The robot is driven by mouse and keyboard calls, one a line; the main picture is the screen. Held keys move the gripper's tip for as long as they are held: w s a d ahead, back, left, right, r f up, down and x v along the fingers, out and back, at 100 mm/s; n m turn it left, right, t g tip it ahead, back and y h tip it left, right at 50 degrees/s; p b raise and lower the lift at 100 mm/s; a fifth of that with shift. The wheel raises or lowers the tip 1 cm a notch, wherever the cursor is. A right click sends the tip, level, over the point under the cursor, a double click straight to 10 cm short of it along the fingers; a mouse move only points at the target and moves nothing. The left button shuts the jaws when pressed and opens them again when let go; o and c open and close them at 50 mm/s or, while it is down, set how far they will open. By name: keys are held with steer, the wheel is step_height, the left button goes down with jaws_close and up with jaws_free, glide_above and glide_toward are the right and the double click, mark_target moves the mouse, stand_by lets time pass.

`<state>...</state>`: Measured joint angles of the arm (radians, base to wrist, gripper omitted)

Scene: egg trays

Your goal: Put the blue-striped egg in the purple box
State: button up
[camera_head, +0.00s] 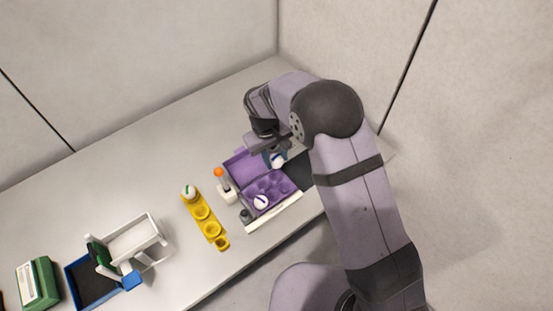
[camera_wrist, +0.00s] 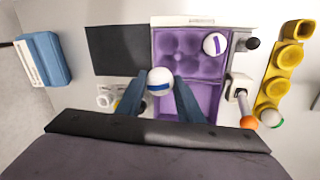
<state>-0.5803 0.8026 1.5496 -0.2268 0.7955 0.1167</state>
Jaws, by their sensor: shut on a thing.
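The blue-striped egg (camera_wrist: 160,81) is white with a blue band. My gripper (camera_wrist: 160,90) is shut on it, one finger on each side, and holds it over the left edge of the purple box as the wrist view shows it. The egg also shows in the head view (camera_head: 278,160), just under my gripper (camera_head: 276,152). The purple box (camera_wrist: 187,84) is open, with several cups and a lid part; it also shows in the head view (camera_head: 283,184). A white egg with a purple stripe (camera_wrist: 215,43) sits in one corner cup. The other visible cups look empty.
A yellow tray (camera_head: 207,214) holds a green-striped egg (camera_head: 188,192) at one end. A small white stand with an orange ball (camera_head: 219,172) is beside the box. A dark pad (camera_wrist: 115,50) lies on its other side. A white rack (camera_head: 133,238) stands farther left.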

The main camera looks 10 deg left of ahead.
steer(key=shift+f, duration=0.1)
steer(key=shift+f+b, duration=2.75)
steer(key=shift+f, duration=1.05)
steer(key=shift+f, duration=0.25)
steer(key=o, duration=0.8)
steer(key=shift+c, duration=0.2)
steer(key=shift+r, duration=0.1)
steer(key=shift+s+a+r+b, duration=0.15)
steer(key=shift+r+b, duration=0.3)
steer(key=shift+r, duration=0.7)
steer(key=shift+s+a+r+b, duration=0.15)
steer(key=shift+r+b, duration=0.25)
steer(key=shift+r, duration=0.8)
steer(key=shift+s+a+r+b, duration=0.15)
steer(key=shift+r+b, duration=0.3)
steer(key=shift+r, duration=0.7)
steer(key=shift+w+r, duration=0.1)
